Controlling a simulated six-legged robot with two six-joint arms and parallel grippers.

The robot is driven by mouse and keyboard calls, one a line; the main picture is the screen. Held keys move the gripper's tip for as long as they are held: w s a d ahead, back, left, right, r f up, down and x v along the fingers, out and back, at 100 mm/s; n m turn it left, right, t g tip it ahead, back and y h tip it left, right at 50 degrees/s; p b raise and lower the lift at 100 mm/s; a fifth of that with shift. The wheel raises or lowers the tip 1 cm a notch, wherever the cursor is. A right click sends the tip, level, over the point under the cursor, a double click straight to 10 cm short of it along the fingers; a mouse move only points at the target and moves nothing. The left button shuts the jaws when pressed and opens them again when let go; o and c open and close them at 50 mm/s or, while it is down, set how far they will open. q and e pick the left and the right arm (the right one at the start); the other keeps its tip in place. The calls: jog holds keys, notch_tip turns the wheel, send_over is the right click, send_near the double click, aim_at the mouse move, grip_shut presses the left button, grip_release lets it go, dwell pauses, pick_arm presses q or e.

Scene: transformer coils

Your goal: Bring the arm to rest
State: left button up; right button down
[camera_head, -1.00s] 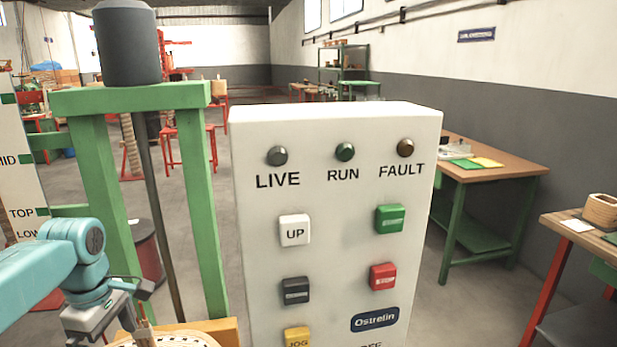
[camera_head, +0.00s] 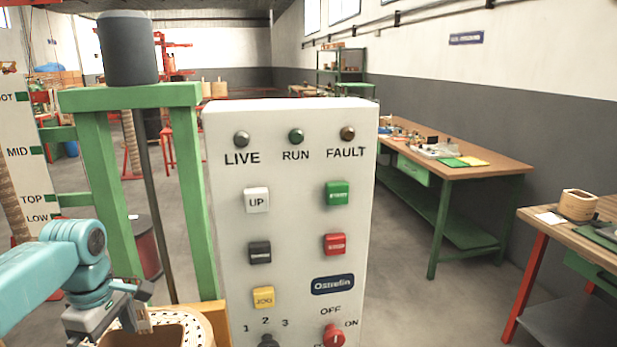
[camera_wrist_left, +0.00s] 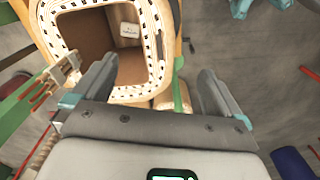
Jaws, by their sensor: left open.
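My left arm comes in from the left in the head view. Its left gripper (camera_head: 148,308) is at the lower left, over the near rim of a wooden, rounded-square coil form (camera_head: 190,325). In the left wrist view the open gripper (camera_wrist_left: 155,85) has its two grey fingers spread apart with nothing held between them. The coil form (camera_wrist_left: 68,48) lies beyond the fingers, with dark marks along its pale rim and a small white label inside. I cannot tell whether a finger touches it.
A white control panel (camera_head: 290,215) with lamps, buttons and knobs stands close in front. A green frame (camera_head: 130,97) carrying a dark cylinder (camera_head: 128,50) is to its left. Workbenches (camera_head: 455,165) stand along the right wall. Bare floor lies between panel and benches.

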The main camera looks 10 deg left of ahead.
pick_arm(q)
jog(key=d+f+m+h+p, duration=0.1)
jog(key=d+f+m+p, duration=0.1)
jog(key=d+f+m, duration=0.55)
jog(key=d+f+m+h+p, duration=0.2)
jog(key=d+f, duration=0.7)
jog(key=f, duration=0.6)
jog(key=s+d+f+m+p, duration=0.1)
jog(key=s+d+f+m, duration=0.1)
jog(key=s, duration=0.4)
jog(key=s+d+f+m, duration=0.2)
jog(key=s+d+f, duration=0.2)
jog(key=s, duration=0.2)
jog(key=s+d+f+m+h+p, duration=0.1)
jog(key=s+d+f+m, duration=0.1)
jog(key=s+d, duration=0.2)
jog(key=shift+s+f+m+p, duration=0.35)
jog(key=shift+s+f, duration=0.05)
jog(key=shift+s, duration=0.7)
jog(key=shift+d, duration=0.1)
